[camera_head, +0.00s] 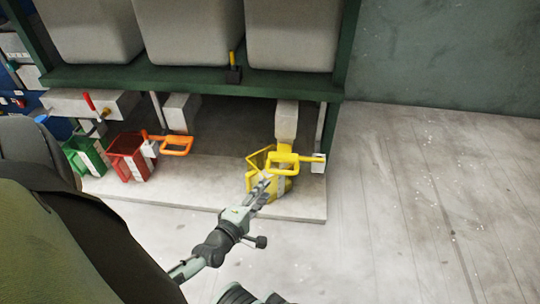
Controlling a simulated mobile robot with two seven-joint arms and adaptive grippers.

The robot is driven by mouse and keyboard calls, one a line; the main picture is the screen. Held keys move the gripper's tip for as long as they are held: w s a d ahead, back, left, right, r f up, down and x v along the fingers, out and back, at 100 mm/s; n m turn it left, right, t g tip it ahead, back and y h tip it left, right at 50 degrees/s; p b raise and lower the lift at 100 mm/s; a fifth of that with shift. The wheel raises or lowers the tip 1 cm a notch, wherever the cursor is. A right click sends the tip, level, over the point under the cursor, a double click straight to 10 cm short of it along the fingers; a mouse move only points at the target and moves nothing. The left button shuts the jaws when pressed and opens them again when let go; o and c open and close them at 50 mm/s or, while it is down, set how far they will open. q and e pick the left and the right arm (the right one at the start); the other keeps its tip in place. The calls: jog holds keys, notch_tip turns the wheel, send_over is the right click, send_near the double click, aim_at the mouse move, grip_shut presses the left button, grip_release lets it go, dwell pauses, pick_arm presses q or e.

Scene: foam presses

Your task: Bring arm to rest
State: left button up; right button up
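My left gripper (262,187) reaches up from the bottom of the head view. Its fingertips are in front of the lower part of a yellow bin (253,165) with a yellow handle (284,158). I cannot tell whether the fingers touch the bin, or whether they are open or shut. My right gripper is not in view.
The yellow bin stands on a pale low platform (215,195) under a dark green press frame (190,80). A red bin (124,158), an orange handle (178,145) and a green bin (80,160) are to its left. The floor (430,210) at right is clear.

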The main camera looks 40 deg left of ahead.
pick_arm(q)
jog(key=shift+s+r, duration=0.1)
jog(key=shift+s, duration=0.3)
